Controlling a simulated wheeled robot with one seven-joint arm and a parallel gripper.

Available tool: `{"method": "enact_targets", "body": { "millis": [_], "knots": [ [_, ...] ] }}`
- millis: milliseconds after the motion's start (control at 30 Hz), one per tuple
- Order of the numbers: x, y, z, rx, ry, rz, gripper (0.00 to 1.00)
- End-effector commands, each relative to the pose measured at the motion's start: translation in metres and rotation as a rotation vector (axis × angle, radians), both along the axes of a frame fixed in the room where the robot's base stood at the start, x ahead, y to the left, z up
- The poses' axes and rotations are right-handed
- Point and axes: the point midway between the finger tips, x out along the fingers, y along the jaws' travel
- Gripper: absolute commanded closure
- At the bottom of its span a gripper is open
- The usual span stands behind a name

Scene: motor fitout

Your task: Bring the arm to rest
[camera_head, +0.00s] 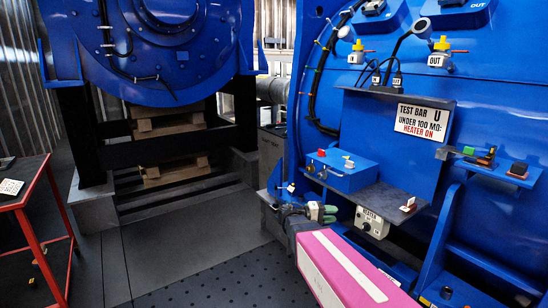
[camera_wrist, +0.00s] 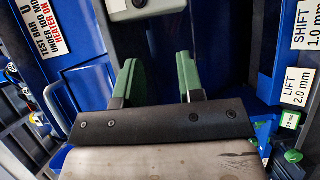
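My gripper (camera_head: 321,212) is in the lower middle of the head view, at the end of my pink and white arm. It appears just in front of the blue machine (camera_head: 432,85), left of the heater box (camera_head: 371,223) and below the blue switch box (camera_head: 341,170). In the wrist view my gripper (camera_wrist: 159,78) shows two green fingers standing well apart, with nothing between them. A pale grey box (camera_wrist: 137,8) lies beyond the fingertips at the top of that view. Whether anything touches the gripper cannot be told.
A grey shelf (camera_head: 385,199) juts from the machine above and right of the gripper. A blue bracket (camera_head: 508,174) holds small coloured parts at right. A red-framed table (camera_head: 38,195) stands at far left. The dark floor (camera_head: 195,262) left of my arm is clear.

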Motion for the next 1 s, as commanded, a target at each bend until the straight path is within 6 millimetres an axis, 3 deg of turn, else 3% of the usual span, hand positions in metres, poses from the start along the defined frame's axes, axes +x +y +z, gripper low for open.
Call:
{"method": "enact_targets", "body": {
  "millis": [100,200,500,800,1000],
  "knots": [
    [-0.023,-0.018,-0.036,0.217,0.076,-0.025,0.65],
    [-0.039,-0.024,-0.066,0.402,0.125,-0.04,0.65],
    [-0.086,-0.008,-0.134,0.965,0.176,-0.06,0.65],
    [-0.109,0.031,-0.157,1.417,0.098,-0.056,0.65],
    [-0.111,0.041,-0.157,1.522,0.063,-0.055,0.65]
  ]
}}
